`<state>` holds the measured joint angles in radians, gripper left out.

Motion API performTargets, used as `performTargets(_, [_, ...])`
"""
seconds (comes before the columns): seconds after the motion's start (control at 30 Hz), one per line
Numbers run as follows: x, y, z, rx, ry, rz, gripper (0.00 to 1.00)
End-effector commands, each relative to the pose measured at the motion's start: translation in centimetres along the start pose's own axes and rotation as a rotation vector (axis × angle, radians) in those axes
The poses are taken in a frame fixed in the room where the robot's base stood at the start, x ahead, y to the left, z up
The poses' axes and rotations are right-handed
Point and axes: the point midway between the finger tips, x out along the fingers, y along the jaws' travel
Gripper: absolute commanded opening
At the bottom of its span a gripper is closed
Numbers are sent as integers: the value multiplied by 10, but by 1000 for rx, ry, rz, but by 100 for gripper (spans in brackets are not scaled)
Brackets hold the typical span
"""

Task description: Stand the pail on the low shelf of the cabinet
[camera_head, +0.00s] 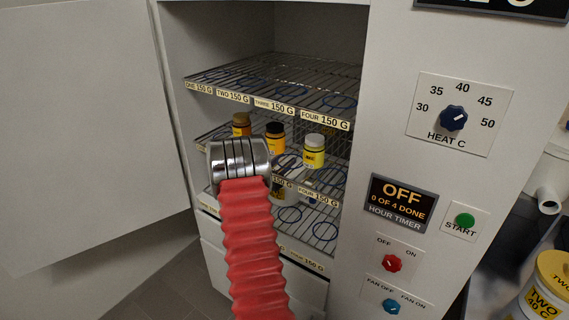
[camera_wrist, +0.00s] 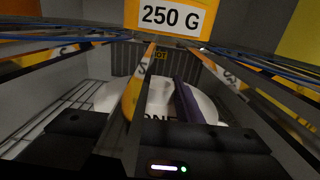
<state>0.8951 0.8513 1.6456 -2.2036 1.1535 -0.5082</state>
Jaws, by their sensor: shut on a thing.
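The pail shows in the wrist view as a white round shape (camera_wrist: 158,98) with dark "ONE" lettering, low between my fingers. A dark bar, perhaps its handle, crosses it. My gripper (camera_wrist: 172,80) is shut on the pail; the exact contact is hard to see. In the head view my chrome wrist and red arm reach into the open cabinet (camera_head: 270,25) and hide the gripper and most of the pail. The low wire shelf (camera_head: 292,218) lies below the jar shelf. I cannot tell whether the pail touches it.
The middle shelf holds an orange-labelled jar (camera_head: 241,124), a black-capped yellow jar (camera_head: 275,138) and a white-capped yellow jar (camera_head: 314,151). The top shelf (camera_head: 290,72) is empty. The door (camera_head: 90,120) stands open at left. A yellow "TWO" tub (camera_head: 548,285) is at right.

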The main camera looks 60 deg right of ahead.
Motion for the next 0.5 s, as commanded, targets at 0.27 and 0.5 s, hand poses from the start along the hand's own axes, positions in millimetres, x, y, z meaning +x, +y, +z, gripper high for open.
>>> performTargets(0.27, [-2, 0, -1, 1, -1, 1, 0])
performTargets(0.5, [-2, 1, -3, 0, 0, 1, 38])
